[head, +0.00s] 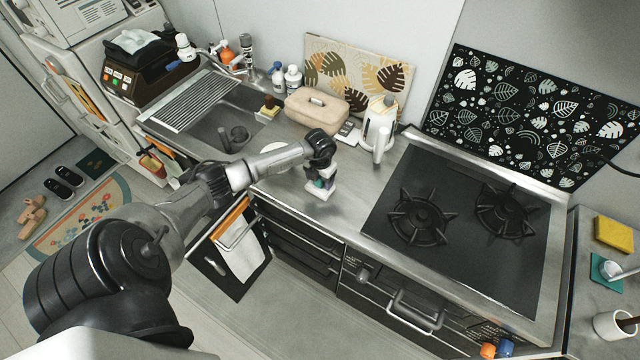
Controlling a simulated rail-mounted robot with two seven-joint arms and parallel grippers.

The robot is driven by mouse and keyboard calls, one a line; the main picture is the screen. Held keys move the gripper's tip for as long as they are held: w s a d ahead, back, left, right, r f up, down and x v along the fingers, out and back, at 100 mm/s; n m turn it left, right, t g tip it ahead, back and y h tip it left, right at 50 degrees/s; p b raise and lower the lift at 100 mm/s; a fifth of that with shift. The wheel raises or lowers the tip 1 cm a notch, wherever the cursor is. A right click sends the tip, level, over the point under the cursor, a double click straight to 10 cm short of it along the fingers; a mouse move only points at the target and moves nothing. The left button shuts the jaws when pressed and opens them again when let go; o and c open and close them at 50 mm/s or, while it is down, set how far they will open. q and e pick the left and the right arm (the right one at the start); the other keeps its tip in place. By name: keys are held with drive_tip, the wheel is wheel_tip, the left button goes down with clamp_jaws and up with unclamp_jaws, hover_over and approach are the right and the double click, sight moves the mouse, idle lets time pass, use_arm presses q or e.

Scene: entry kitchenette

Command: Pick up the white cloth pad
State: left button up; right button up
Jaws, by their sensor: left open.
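A small white pad (321,192) lies on the steel counter between the sink and the stove, close to the front edge. My left gripper (320,182) points down right over it, with its jaws open. The fingers are small in the picture and hide part of the pad, so I cannot tell whether they touch it. My right gripper is not in view.
A white kettle (378,125) and a beige lidded box (317,108) stand behind the gripper. The gas stove (455,215) is to the right, the sink (215,120) to the left. A white towel (243,258) hangs below the counter.

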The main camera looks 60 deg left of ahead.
use_arm(q)
drive_tip(key=shift+c, duration=0.3)
clamp_jaws()
idle(0.3)
drive_tip(key=shift+r, duration=0.1)
drive_tip(key=shift+r, duration=0.45)
wheel_tip(320, 180, up, 3)
drive_tip(key=shift+a+f+b, duration=0.1)
drive_tip(key=shift+f+b, duration=0.1)
drive_tip(key=shift+b, duration=0.5)
drive_tip(key=w+d+r+b, duration=0.3)
drive_tip(key=d+r, duration=0.4)
drive_tip(key=d, duration=0.4)
drive_tip(key=shift+w+d+r, duration=0.15)
drive_tip(key=shift+w+r, duration=0.05)
drive_tip(key=shift+w, duration=0.1)
